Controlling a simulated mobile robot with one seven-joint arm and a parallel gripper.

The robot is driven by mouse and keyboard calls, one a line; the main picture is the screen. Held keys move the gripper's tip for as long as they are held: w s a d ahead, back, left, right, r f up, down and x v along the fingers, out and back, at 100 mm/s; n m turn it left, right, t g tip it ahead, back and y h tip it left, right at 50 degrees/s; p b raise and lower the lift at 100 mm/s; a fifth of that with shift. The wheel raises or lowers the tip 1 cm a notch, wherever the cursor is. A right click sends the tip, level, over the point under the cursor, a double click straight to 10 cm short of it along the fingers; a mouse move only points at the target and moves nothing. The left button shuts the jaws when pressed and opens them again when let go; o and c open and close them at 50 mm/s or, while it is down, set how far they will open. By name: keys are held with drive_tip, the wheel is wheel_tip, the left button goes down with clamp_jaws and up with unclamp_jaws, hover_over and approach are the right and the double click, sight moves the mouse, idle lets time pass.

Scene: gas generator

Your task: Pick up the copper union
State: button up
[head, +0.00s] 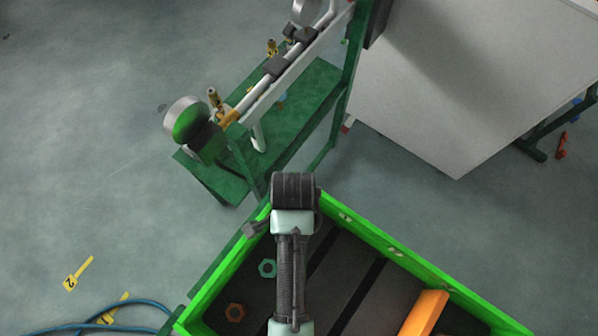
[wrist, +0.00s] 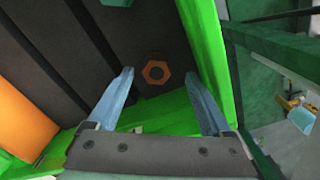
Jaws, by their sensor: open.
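In the wrist view the copper union (wrist: 156,72) shows beyond my gripper (wrist: 159,76), in the gap between the two blue-grey fingers. The fingers are spread open and hold nothing. They appear to be above the union, not touching it. In the head view my arm covers the middle of the crate, and I cannot make out the fingertips there.
An orange block (head: 424,313) sits farther right in the crate. A green stand with pipes and gauges (head: 300,105) stands beyond the crate.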

drive_tip(key=f, duration=0.3)
drive_tip(key=d+f+p, duration=0.1)
drive_tip(key=f, duration=0.1)
drive_tip(key=shift+s+f, duration=0.1)
drive_tip(key=shift+f, duration=0.35)
clamp_jaws()
